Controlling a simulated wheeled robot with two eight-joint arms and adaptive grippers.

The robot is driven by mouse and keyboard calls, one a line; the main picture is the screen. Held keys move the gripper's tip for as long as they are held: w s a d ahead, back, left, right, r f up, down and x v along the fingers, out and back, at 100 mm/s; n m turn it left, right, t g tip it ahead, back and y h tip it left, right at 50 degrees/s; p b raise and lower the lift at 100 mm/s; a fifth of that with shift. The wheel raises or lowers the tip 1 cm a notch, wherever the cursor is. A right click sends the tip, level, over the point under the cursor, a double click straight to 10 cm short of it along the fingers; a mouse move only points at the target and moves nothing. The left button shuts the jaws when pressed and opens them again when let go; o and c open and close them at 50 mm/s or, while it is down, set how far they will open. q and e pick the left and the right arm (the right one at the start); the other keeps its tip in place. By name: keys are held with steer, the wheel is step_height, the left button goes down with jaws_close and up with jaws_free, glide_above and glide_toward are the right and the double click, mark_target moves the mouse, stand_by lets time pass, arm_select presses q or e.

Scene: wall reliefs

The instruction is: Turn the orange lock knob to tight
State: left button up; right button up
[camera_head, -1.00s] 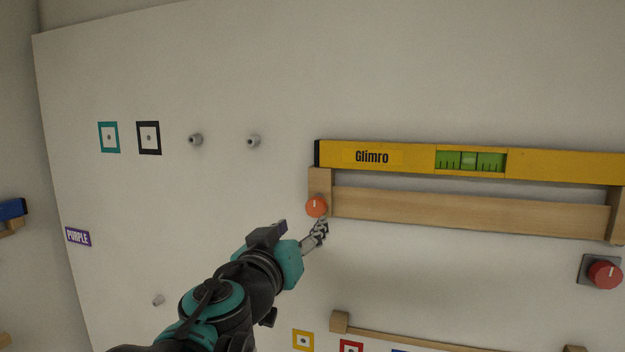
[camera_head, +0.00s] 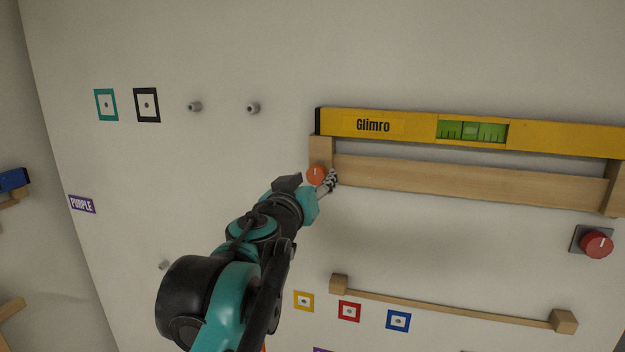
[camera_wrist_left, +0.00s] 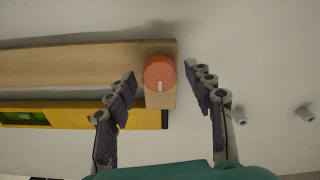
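The orange lock knob (camera_head: 316,174) sits on the left wooden end block of the shelf under the yellow level, with a short white mark pointing up. In the left wrist view the orange knob (camera_wrist_left: 159,73) lies between the finger tips, its white mark pointing down in that picture. My left gripper (camera_head: 328,180) is at the knob's lower right in the head view. In the wrist view my left gripper (camera_wrist_left: 160,85) is open, with a gap between each finger and the knob. My right gripper is not in view.
A yellow level (camera_head: 400,126) marked Glimro rests above the wooden rail (camera_head: 470,182). A red knob (camera_head: 597,244) is at the right. A lower wooden rail (camera_head: 450,308) and grey pegs (camera_head: 253,108) are on the wall.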

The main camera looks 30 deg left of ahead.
arm_select(q)
steer(key=c, duration=0.9)
steer(key=shift+o, duration=0.2)
